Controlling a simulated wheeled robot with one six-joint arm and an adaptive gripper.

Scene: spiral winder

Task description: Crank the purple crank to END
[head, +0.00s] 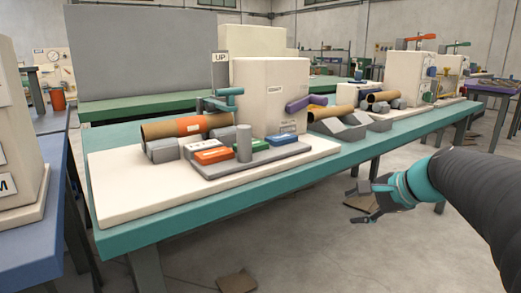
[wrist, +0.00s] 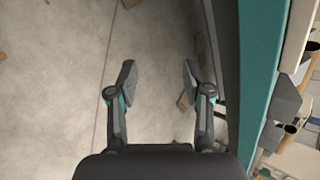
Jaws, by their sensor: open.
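The purple crank (head: 298,105) sticks out from the right side of a cream machine housing (head: 270,92) on the teal-edged table. Any END mark is too small to read or out of sight. My gripper (head: 362,204) hangs in front of the table's right part, low and to the right of the crank, well apart from it. In the wrist view my gripper (wrist: 157,75) has its two fingers spread, with nothing but floor between them. The crank cannot be made out in the wrist view.
The teal table edge (head: 200,218) lies between my gripper and the machine; it also runs down the right of the wrist view (wrist: 258,75). Cardboard tubes (head: 180,127) and grey cradles (head: 345,128) flank the housing. The floor in front is mostly clear.

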